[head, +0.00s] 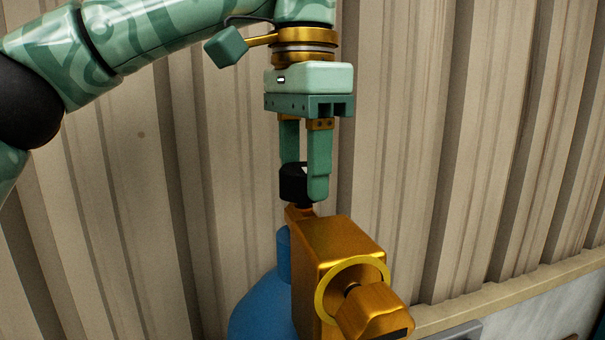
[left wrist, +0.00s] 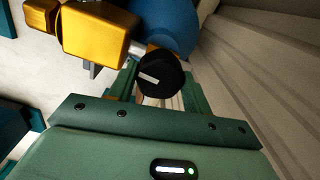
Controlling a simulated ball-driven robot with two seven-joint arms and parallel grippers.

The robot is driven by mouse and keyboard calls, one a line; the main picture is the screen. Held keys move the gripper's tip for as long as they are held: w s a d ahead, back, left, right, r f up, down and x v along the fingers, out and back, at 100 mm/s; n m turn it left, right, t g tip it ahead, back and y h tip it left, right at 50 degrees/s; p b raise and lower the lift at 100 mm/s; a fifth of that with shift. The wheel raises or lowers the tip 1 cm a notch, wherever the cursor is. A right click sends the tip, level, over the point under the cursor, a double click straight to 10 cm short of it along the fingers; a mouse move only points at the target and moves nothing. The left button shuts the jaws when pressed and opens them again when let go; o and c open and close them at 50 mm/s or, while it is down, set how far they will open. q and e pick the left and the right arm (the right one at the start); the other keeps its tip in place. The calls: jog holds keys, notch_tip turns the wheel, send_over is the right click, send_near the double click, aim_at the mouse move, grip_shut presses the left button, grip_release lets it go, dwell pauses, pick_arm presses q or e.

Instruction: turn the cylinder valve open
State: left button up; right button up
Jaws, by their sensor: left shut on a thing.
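The cylinder valve's black knob (head: 292,184) sits on a brass stem above the blue cylinder (head: 262,308) in the head view. My left gripper (head: 304,182) points straight down with its two fingers around the knob, shut on it. In the left wrist view the round black knob (left wrist: 160,78), with a pale mark on its top, lies between the fingers. The fingers hide part of the knob's sides. The blue cylinder also shows at the top of the left wrist view (left wrist: 170,22). My right gripper is in neither view.
A brass block (head: 343,262) with a yellow ring and a brass fitting (head: 372,312) stands just right of the knob, in front of the cylinder. A ribbed beige wall (head: 430,130) rises close behind. A pale ledge (head: 500,300) runs along the lower right.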

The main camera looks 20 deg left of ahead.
aim_at(304, 167)
pick_arm(q)
jog(key=shift+n, duration=0.6)
jog(key=o, duration=1)
jog(key=shift+w, duration=0.1)
notch_tip(304, 167, up, 16)
jog(key=p, duration=0.8)
jog(key=shift+r, duration=0.15)
